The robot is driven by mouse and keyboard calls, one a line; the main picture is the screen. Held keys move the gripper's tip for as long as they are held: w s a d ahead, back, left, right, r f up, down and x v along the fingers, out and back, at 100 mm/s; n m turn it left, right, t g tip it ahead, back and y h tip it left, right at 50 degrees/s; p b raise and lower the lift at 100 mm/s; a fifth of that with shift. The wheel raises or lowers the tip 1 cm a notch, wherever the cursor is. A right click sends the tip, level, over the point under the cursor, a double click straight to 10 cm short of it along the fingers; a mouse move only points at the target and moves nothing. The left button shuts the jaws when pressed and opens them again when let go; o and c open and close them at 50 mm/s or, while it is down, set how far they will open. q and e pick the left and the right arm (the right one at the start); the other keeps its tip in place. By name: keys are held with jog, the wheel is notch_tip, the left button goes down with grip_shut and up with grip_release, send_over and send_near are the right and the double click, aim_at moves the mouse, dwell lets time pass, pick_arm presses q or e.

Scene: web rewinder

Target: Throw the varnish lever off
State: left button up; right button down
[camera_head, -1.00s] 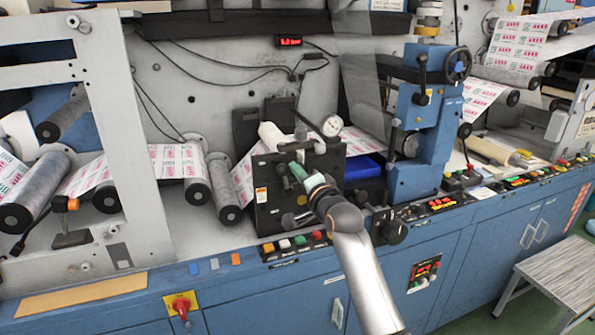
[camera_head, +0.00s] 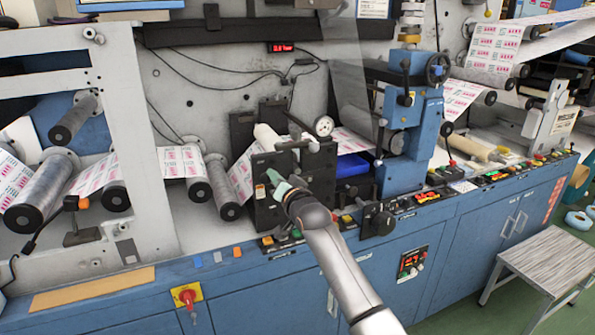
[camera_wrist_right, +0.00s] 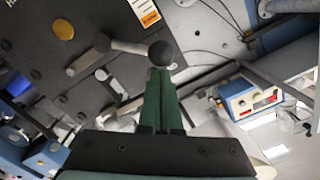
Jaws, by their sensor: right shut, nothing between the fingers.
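The black varnish unit (camera_head: 320,172) stands on the blue machine bench, with a dial gauge on top. In the right wrist view a lever with a grey arm and a black ball knob (camera_wrist_right: 162,53) sticks out from a dark plate, which I take to be the unit's face (camera_wrist_right: 40,55). My right gripper (camera_head: 270,178) is in front of the unit's left part. Its green fingers (camera_wrist_right: 160,78) are closed together and empty, with the tips right by the knob; I cannot tell whether they touch. In the head view the gripper and forearm hide the lever. My left gripper is out of view.
Printed web (camera_head: 183,161) runs over rollers to the left. A row of buttons (camera_head: 283,238) lies below the unit. A stool (camera_head: 553,262) is on the floor at right.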

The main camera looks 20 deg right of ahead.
jog(key=shift+a+f+n, duration=0.5)
jog(key=shift+a+n, duration=0.15)
jog(key=shift+n, duration=0.25)
jog(key=shift+a+f+n, duration=0.45)
jog(key=shift+f+n, duration=0.1)
jog(key=shift+n, duration=0.35)
jog(key=shift+a+f+n+h+b, duration=0.2)
jog(key=shift+a+f+n, duration=0.1)
jog(key=shift+f+n, duration=0.5)
jog(key=shift+a+f+n+h+b, duration=0.1)
jog(key=shift+a+f+n+b, duration=0.3)
jog(key=shift+n, duration=0.7)
jog(key=shift+f, duration=0.1)
notch_tip(320, 180, up, 5)
jog(key=p, duration=0.5)
send_near(265, 182)
jog(key=shift+s+a+r+b, duration=0.25)
jog(key=shift+s+a+r, duration=0.15)
jog(key=shift+s, duration=0.25)
jog(key=shift+s+a+r+b, duration=0.25)
jog(key=shift+s+r, duration=0.15)
jog(key=shift+s, duration=0.25)
jog(key=shift+f, duration=0.1)
